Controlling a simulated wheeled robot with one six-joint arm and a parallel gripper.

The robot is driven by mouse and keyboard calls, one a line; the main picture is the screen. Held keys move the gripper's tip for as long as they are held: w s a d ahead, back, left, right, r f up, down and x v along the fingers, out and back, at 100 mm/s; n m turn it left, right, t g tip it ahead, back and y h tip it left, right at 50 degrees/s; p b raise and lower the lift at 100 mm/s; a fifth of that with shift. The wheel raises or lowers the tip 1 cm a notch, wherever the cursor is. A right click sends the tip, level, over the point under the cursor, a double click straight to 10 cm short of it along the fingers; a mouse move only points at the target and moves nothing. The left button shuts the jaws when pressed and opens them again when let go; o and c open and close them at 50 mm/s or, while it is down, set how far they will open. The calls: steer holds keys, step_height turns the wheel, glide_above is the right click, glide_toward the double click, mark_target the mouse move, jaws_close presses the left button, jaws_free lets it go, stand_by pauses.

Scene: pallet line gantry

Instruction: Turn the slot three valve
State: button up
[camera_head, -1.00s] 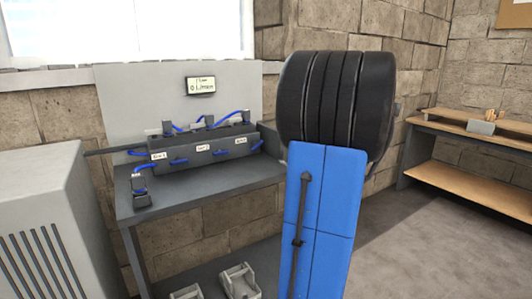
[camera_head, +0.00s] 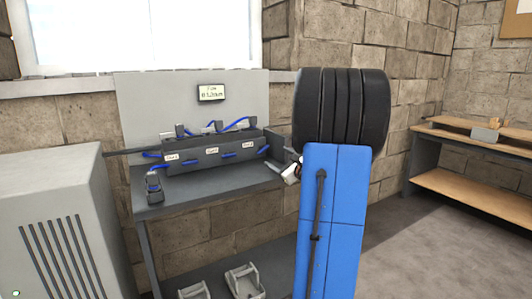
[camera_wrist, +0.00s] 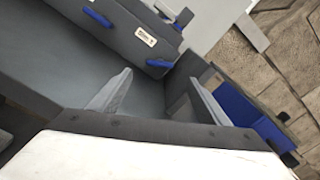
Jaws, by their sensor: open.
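The grey valve block (camera_head: 215,154) stands on the bench against the back panel, with three small labels and blue levers along its front. The right-hand label (camera_head: 248,145) is too small to read surely; a blue lever (camera_head: 264,149) sits beside it at the block's right end. In the wrist view, one label (camera_wrist: 146,37) and a nearby blue lever (camera_wrist: 158,63) show close up at the block's end. My gripper (camera_wrist: 160,77) is open and empty, its fingers apart over the bench, short of the lever.
The bench top (camera_head: 225,183) is clear in front of the block. A separate dark fitting with blue tubing (camera_head: 154,187) stands at its left. A display (camera_head: 211,92) hangs above. A grey cabinet (camera_head: 55,215) stands left; a wooden shelf unit (camera_head: 470,190) stands right.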

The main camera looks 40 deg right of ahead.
mark_target(264, 150)
steer(key=x, duration=1)
steer(key=shift+w, duration=0.4)
steer(key=shift+c, duration=0.6)
steer(key=c, duration=0.9)
